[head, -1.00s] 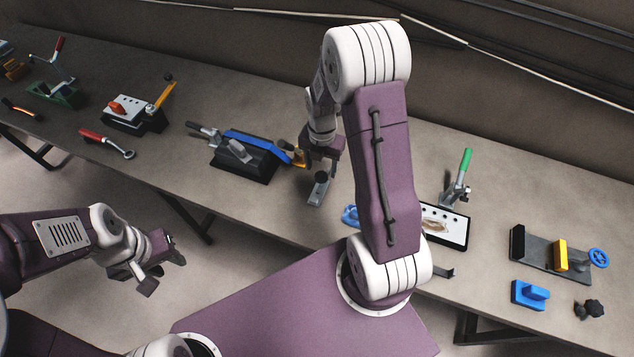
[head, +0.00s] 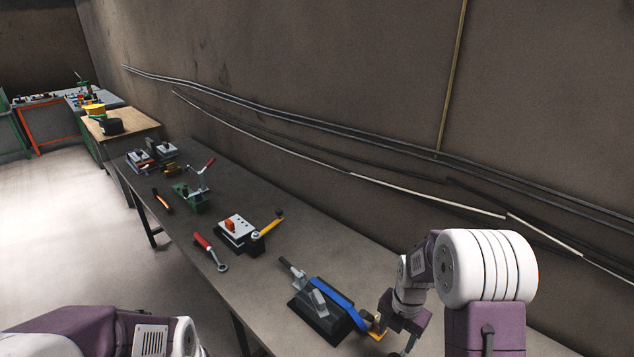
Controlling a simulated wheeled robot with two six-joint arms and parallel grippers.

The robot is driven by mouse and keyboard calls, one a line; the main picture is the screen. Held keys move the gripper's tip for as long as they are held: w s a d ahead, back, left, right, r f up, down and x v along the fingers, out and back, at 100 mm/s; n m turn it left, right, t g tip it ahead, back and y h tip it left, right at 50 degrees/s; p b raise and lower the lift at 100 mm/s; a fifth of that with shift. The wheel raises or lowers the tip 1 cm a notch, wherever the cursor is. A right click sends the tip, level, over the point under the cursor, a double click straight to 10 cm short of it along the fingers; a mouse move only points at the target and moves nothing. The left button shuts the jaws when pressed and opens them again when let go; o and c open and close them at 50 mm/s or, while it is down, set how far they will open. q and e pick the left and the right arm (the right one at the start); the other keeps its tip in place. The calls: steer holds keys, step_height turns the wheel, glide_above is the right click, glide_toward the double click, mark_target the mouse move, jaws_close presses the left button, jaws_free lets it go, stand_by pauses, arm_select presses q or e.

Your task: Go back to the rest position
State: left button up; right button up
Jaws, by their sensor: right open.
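My right gripper (head: 398,332) is low in the picture, right of the middle, just beside the yellow end (head: 376,334) of a black tool with a blue bar (head: 338,300). It is open. I cannot tell whether it touches the yellow end. Its fingertips are partly cut off by the lower edge. The tube expander cannot be made out for certain among the tools. Only the forearm of my left arm shows at the bottom left; its gripper is out of the picture.
A long grey workbench (head: 230,290) runs along the wall. On it are a red-handled wrench (head: 208,250), a white-topped block with a yellow lever (head: 238,231), and a green tool (head: 190,196). A wooden table (head: 140,122) stands beyond. Open floor lies left.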

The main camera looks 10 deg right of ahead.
steer(key=s+a+r+m, duration=0.1)
steer(key=s+m, duration=0.3)
steer(key=m, duration=0.5)
steer(key=s+a+r+m+b, duration=0.1)
steer(key=s+a+m, duration=0.2)
steer(key=m, duration=0.6)
steer(key=s+a+r+m, duration=0.1)
steer(key=s+a+m, duration=0.2)
steer(key=s+m, duration=0.2)
steer(key=m, duration=0.3)
steer(key=shift+m+t, duration=0.4)
